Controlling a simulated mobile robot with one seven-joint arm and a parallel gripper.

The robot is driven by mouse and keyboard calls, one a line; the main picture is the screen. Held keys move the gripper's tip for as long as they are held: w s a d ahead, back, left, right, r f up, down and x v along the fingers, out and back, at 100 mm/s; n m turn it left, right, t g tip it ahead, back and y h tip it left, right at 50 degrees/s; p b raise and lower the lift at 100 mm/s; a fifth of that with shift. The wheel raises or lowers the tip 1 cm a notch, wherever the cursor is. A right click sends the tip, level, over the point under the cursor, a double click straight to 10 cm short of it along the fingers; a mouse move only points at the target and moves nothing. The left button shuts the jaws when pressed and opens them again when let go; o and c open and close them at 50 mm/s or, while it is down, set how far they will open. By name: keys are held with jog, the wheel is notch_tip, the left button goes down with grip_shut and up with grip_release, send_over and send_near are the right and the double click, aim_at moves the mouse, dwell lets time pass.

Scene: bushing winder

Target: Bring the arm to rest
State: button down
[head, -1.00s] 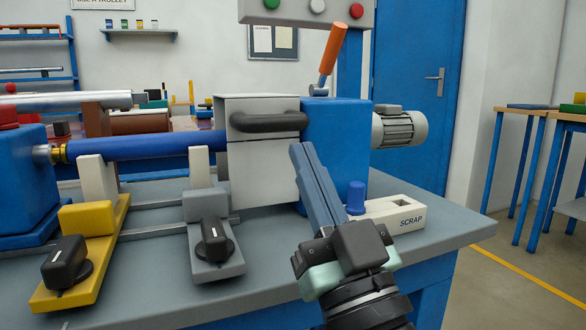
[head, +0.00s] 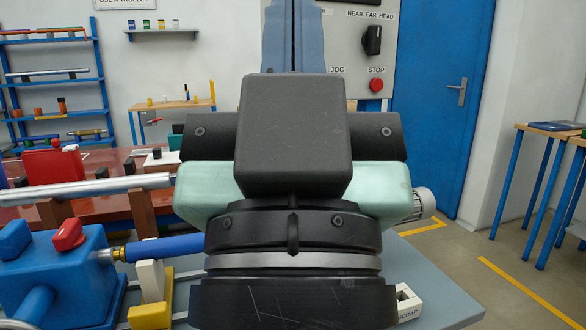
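My gripper (head: 293,25) is raised close in front of the head camera and points up. Its two blue-grey fingers lie side by side with only a thin dark line between them, and nothing shows in them. The fingertips run out of the top of the picture. The gripper body and wrist fill the middle of the view and hide most of the winder.
A blue winder block with a red knob (head: 68,234) and a blue roller (head: 165,246) stand at left. The white SCRAP holder (head: 408,303) shows at lower right on the grey bench (head: 440,290). A control panel (head: 360,60) is behind.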

notch_tip(320, 180, up, 28)
jog(key=p, duration=2.5)
jog(key=shift+f, duration=0.1)
